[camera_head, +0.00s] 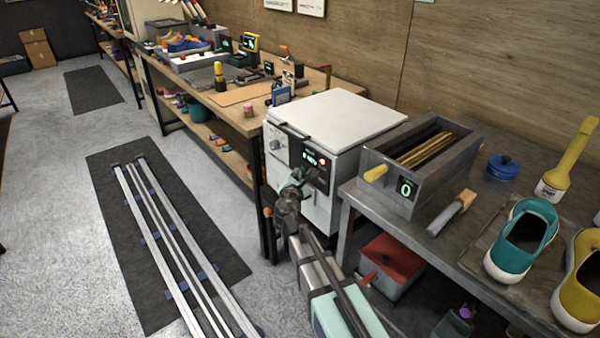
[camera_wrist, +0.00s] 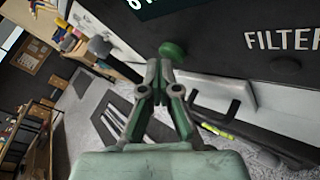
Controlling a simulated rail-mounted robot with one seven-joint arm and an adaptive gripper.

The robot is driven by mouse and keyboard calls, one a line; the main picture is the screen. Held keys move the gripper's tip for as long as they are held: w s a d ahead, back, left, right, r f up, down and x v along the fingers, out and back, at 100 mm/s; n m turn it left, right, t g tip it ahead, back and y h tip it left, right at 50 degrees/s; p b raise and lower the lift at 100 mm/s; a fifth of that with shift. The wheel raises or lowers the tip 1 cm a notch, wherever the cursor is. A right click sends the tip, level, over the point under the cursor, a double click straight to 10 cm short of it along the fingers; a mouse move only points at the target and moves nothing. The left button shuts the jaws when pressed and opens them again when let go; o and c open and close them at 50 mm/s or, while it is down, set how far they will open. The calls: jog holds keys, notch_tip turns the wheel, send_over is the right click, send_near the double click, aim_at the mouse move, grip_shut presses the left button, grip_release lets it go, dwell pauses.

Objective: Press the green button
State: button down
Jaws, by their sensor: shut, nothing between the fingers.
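The green button (camera_wrist: 173,50) is a round knob on the dark panel of a white box-shaped machine (camera_head: 345,118). In the wrist view my gripper (camera_wrist: 159,70) is shut and empty, its fingertips just below and slightly left of the button. I cannot tell whether they touch it. In the head view my gripper (camera_head: 308,178) is at the lower part of the dark panel (camera_head: 318,158), where the arm hides the button. The panel carries a lit green display and a red button (camera_head: 322,162).
A grey bench (camera_head: 470,228) to the right holds an open metal bin (camera_head: 412,205) with rods, a brush (camera_head: 568,155) and shoes. A wooden workbench (camera_head: 235,115) with tools stands to the left of the machine. A grey knob (camera_head: 275,144) sits left of the panel. The floor at left holds rails.

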jog(key=shift+s+a, duration=0.1)
dwell(0.3)
jog(key=shift+s+a, duration=0.5)
jog(key=shift+a, duration=0.1)
jog(key=shift+a, duration=0.1)
jog(key=shift+s+a+b, duration=0.55)
jog(key=shift+s+a, duration=1.05)
jog(key=shift+a, duration=0.25)
